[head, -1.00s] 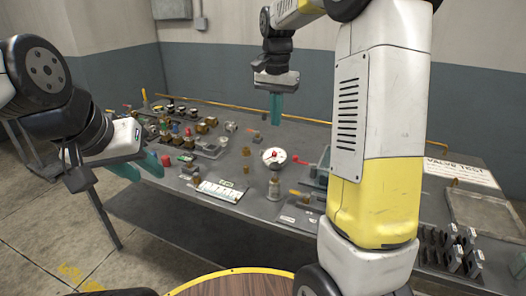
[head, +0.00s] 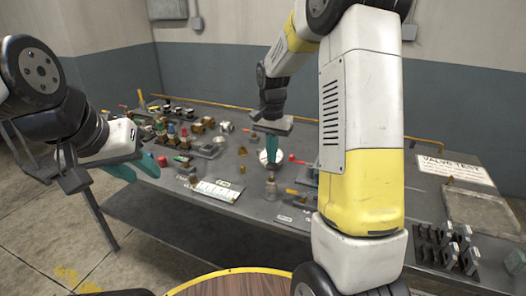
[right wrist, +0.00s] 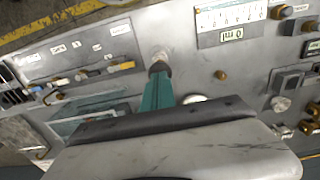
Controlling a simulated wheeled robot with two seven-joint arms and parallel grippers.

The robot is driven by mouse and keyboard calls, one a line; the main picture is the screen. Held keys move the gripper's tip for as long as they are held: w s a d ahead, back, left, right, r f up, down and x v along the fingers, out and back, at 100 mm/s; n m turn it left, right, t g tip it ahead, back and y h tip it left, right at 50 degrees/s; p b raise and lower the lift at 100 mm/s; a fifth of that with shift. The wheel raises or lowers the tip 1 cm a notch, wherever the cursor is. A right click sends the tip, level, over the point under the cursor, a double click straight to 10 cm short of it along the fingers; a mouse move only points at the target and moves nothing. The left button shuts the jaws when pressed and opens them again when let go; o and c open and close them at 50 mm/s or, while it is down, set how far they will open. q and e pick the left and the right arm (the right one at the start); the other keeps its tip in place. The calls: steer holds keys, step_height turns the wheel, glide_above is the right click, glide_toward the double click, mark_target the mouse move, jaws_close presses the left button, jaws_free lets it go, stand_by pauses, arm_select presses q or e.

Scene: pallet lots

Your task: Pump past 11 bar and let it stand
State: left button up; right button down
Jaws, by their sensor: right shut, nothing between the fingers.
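A round white gauge (head: 264,157) stands on a metal post (head: 271,188) on the grey bench in the head view. My right gripper (head: 271,153) points down in front of the gauge, just above the post, and partly hides the dial. Its teal fingers are together and empty. In the right wrist view my right gripper (right wrist: 158,72) ends close to the post's top (right wrist: 159,55); I cannot tell if they touch. Only a white edge of the gauge (right wrist: 195,98) shows there. The needle cannot be read. My left gripper (head: 135,168) is open and empty at the bench's left front.
A red knob (head: 291,157) is right of the gauge, by my right arm. A teal-edged tray (right wrist: 95,118) and small levers show in the right wrist view. A white scale card (head: 215,190) lies at the front. Several fittings crowd the bench's left.

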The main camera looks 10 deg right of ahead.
mark_target(272, 165)
steer(key=shift+f, duration=0.7)
steer(key=shift+s+f, duration=0.1)
steer(key=shift+f, duration=1.75)
step_height(272, 165, up, 14)
steer(key=shift+r, duration=0.25)
steer(key=shift+r, duration=0.1)
step_height(272, 165, up, 3)
steer(key=shift+a+r, duration=0.1)
